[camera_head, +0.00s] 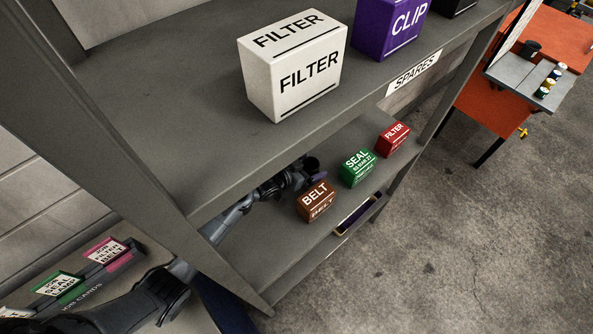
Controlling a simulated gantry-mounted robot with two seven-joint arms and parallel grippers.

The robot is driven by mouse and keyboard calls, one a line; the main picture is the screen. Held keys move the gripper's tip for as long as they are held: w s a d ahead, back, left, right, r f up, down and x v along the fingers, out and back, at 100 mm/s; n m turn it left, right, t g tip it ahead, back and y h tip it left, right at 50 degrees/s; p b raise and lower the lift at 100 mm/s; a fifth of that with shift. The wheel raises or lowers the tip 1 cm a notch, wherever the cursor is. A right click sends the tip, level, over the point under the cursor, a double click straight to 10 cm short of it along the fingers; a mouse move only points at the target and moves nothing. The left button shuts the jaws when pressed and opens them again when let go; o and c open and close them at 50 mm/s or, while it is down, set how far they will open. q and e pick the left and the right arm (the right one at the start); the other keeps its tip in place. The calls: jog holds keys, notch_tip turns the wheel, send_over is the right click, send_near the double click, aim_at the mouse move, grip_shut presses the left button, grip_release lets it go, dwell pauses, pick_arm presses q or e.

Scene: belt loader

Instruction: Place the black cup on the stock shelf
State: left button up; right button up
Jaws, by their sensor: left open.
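My left gripper (302,172) reaches in from the left, between the upper and lower boards of the grey shelf unit (190,150). It is open, above the lower board and behind the brown BELT box (316,202). A small dark rounded shape (313,165) is at its fingertips; I cannot tell whether it is the black cup or part of the gripper. A dark cup-like object (532,48) stands at the far right on a grey surface. My right gripper is not in view.
A green SEAL box (356,167) and a red FILTER box (393,139) stand on the lower board. Job cards (60,290) are at lower left.

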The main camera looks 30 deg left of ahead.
pick_arm(q)
jog(key=p+v, duration=0.2)
jog(key=v, duration=0.9)
jog(key=shift+s, duration=0.25)
jog(key=shift+a+r, duration=0.1)
